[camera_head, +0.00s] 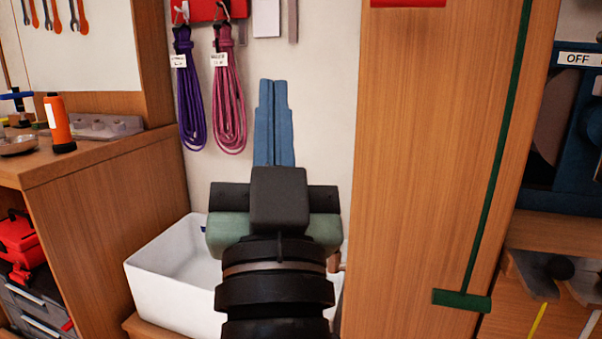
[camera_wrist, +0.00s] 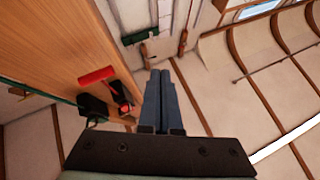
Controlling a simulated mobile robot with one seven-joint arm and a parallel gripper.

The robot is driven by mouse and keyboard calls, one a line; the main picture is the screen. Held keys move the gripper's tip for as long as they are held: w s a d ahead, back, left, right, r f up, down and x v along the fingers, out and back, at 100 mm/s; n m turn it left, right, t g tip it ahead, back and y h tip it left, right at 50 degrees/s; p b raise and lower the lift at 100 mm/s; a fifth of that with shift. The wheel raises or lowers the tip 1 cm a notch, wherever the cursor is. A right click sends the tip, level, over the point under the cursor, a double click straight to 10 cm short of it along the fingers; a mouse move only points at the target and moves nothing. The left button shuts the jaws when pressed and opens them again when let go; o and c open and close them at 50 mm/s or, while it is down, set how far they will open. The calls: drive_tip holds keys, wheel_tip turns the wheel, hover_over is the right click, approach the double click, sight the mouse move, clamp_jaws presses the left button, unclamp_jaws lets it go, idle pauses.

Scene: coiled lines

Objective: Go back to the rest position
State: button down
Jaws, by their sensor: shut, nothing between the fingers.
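My gripper (camera_head: 273,118) is in the middle of the head view, its blue fingers pointing up in front of the pale wall. The fingers lie together with nothing between them. In the wrist view my gripper (camera_wrist: 163,84) is also shut, pointing toward a far wall and ceiling. The fingers look apart from everything around them. A purple coiled line (camera_head: 190,105) and a pink coiled line (camera_head: 229,100) hang on hooks to the left of the fingers, each with a white tag.
A white bin (camera_head: 165,285) stands below and behind my arm. A wooden workbench (camera_head: 100,155) with an orange bottle (camera_head: 59,125) is at left. A wooden panel (camera_head: 430,150) with a green strip stands close at right. A red object (camera_wrist: 97,76) shows in the wrist view.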

drive_tip(key=s+d+r+t+h+p, duration=0.25)
drive_tip(key=s+r, duration=0.55)
drive_tip(key=r, duration=0.4)
wheel_tip(320, 180, up, 35)
drive_tip(key=w+p, duration=0.1)
drive_tip(key=p, duration=3.5)
drive_tip(key=shift+a+n+g+y+p, duration=0.15)
drive_tip(key=shift+n+g+y+p, duration=0.2)
drive_tip(key=shift+g+p, duration=0.1)
drive_tip(key=shift+r, duration=0.1)
